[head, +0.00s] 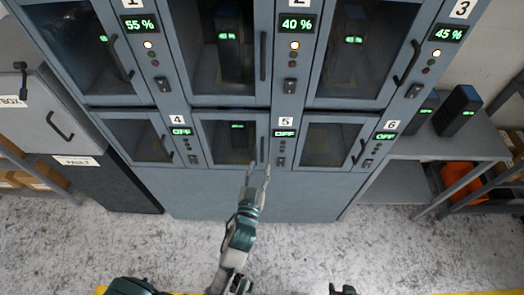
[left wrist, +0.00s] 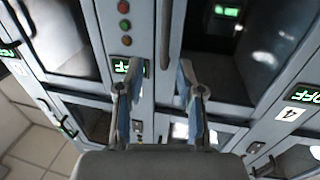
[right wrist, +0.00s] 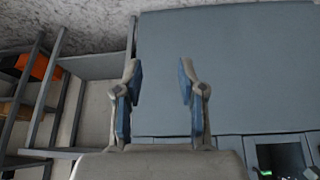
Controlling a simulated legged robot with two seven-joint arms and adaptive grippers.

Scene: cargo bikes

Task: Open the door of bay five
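The door of bay five (head: 226,143) is the lower middle glass door of the grey cabinet, and it is closed. A dark unit with green lights shows behind its glass. Its upright handle (head: 264,149) is at the door's right edge. My left gripper (head: 260,168) is open just below that handle. In the left wrist view, the handle (left wrist: 167,30) lies ahead between the open fingers (left wrist: 157,75), not gripped. My right gripper (right wrist: 158,75) is open and empty, facing the cabinet's plain lower panel. The head view shows at most a dark bit of it at the bottom edge.
Label 5 and its OFF display (head: 285,133) are right of the door. Closed doors of bay four (head: 145,140) and bay six (head: 325,145) flank it. A grey table (head: 440,147) with black units stands right. The floor in front is clear.

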